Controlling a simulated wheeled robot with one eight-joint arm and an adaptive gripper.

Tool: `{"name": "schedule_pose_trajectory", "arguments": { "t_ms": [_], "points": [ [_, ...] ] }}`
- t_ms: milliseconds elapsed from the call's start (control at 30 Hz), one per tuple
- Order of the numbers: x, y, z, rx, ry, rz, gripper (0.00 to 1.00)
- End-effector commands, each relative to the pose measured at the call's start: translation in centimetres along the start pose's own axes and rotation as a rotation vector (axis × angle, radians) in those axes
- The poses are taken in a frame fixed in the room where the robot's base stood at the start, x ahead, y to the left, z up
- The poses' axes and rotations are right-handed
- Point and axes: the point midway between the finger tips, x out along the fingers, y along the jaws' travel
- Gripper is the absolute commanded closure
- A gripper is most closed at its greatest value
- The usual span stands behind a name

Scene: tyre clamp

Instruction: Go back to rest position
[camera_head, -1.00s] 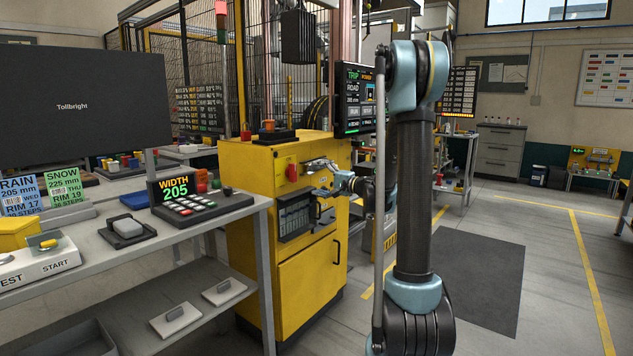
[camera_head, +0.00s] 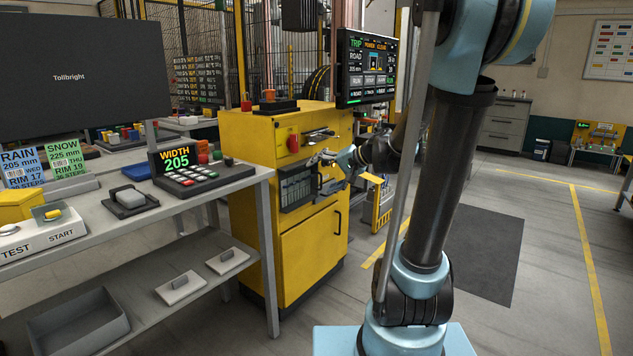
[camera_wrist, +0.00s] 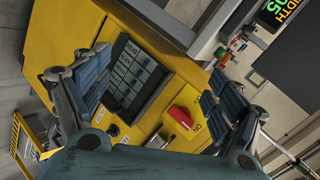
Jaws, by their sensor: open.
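My gripper (camera_head: 322,160) is in front of the yellow cabinet (camera_head: 315,262) in the head view, at the height of its dark panel (camera_head: 297,190). In the wrist view my gripper (camera_wrist: 158,70) has its two dark-padded fingers spread wide apart, with nothing between them. The dark panel with labelled rows (camera_wrist: 136,75) and a red switch (camera_wrist: 183,116) show behind the fingers, on the yellow face. My arm runs from the gripper to the right and stands in front of the aisle in the head view. The exact gap between fingers and cabinet cannot be told.
A grey workbench (camera_head: 105,228) with a WIDTH 205 keypad (camera_head: 187,178) and a dark monitor (camera_head: 75,75) stands to the left. A screen (camera_head: 366,68) hangs above the cabinet's right side. Open floor with a dark mat (camera_head: 490,250) lies to the right.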

Motion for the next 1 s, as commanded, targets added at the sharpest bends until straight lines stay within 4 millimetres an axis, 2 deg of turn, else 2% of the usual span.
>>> {"name": "schedule_pose_trajectory", "arguments": {
  "t_ms": [100, 500, 800, 1000],
  "points": [
    [-1.6, 1.7, 3.0, -0.046, -0.029, 0.089, 0.13],
    [-7.3, 8.8, 11.8, -0.184, -0.126, 0.398, 0.13],
    [-12.1, 15.1, 17.5, -0.270, -0.196, 0.637, 0.13],
    [-15.3, 18.9, 20.4, -0.313, -0.236, 0.786, 0.13]
  ]
}}
